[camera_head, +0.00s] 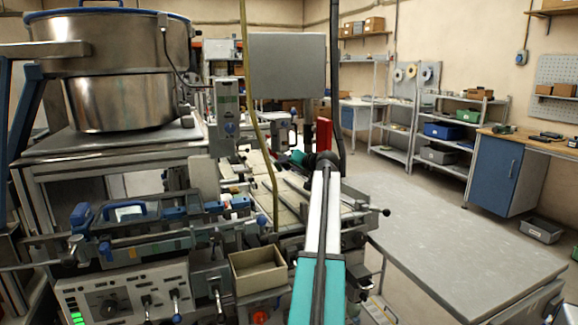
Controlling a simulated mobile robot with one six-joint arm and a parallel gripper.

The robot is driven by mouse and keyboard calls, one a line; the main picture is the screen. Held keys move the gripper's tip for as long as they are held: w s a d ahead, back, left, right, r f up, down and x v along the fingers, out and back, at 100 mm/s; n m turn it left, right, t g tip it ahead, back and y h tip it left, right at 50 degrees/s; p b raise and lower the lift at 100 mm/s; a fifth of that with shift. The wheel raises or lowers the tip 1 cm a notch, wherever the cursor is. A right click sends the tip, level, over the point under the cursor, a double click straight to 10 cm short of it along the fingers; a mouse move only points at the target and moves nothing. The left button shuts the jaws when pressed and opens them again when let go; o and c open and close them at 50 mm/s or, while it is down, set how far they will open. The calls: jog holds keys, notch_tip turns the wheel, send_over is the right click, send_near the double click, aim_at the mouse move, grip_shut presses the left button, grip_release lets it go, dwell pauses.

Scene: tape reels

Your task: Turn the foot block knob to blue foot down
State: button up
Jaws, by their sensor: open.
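I cannot make out a foot block knob with a blue foot for certain. The tape reel machine (150,250) fills the left and lower middle of the head view. It has blue parts, among them a blue handle (124,210) and a blue knob-like part (81,214). My gripper is not visible, and the arm hides part of the machine.
A large steel bowl (125,95) stands on a frame at upper left. An open beige bin (258,270) sits at the machine's front. A bare grey table (450,235) is at right, with shelves (455,135) and a blue cabinet (497,175) behind. Cables hang near my arm.

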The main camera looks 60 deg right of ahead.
jog(key=shift+w+f, duration=0.1)
jog(key=shift+w, duration=0.05)
grip_shut()
jog(key=shift+m, duration=0.3)
jog(key=shift+d+f+m+t+y, duration=0.15)
jog(key=shift+m+t, duration=0.25)
jog(key=shift+m, duration=0.7)
jog(key=shift+a+r+m+t+y, duration=0.1)
jog(key=shift+m+t+y, duration=0.25)
jog(key=shift+m, duration=0.75)
grip_release()
